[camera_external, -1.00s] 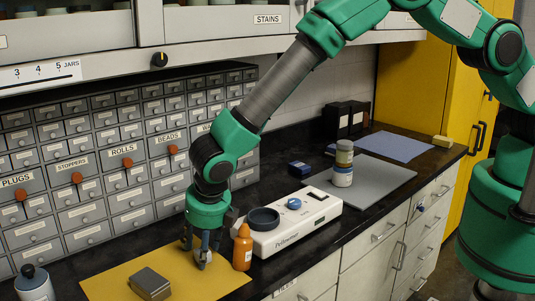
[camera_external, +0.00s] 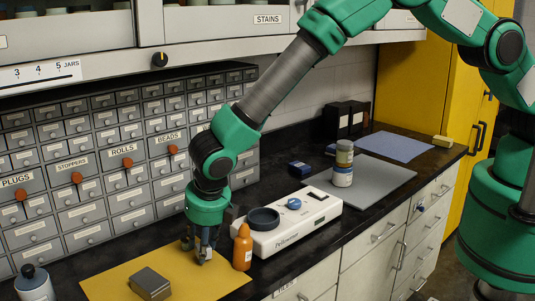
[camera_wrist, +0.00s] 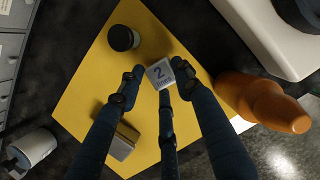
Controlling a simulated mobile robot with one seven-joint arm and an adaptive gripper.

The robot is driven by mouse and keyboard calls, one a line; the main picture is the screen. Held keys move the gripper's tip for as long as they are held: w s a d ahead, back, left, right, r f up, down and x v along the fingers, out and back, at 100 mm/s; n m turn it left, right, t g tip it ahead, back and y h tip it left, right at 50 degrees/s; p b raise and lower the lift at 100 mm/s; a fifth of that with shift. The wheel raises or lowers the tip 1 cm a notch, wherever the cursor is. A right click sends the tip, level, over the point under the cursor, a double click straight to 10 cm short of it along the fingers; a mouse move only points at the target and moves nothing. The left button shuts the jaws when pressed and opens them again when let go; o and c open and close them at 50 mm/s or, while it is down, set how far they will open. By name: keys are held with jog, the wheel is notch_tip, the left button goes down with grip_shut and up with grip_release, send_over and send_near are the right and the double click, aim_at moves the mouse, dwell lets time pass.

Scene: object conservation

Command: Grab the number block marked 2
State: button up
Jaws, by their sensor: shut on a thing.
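The number block marked 2 (camera_wrist: 160,74) is a small pale grey block with a dark 2 on its upward face, in the wrist view. My gripper (camera_wrist: 161,78) has its dark fingers closed around it, with the fingertips at its sides. In the external view my gripper (camera_external: 203,255) points straight down over the yellow mat (camera_external: 105,284), and the fingers mostly hide the block. I cannot tell how far the block is from the mat.
A dark round-topped piece (camera_wrist: 123,38) and a grey metal box (camera_external: 150,283) are on the mat. An orange bottle (camera_external: 243,248) stands close to the right of my gripper, beside a white scale (camera_external: 290,228). Drawers (camera_external: 125,185) line the back.

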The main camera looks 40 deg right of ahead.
notch_tip(320, 180, up, 9)
jog(key=shift+r, duration=0.1)
jog(key=shift+c, duration=0.2)
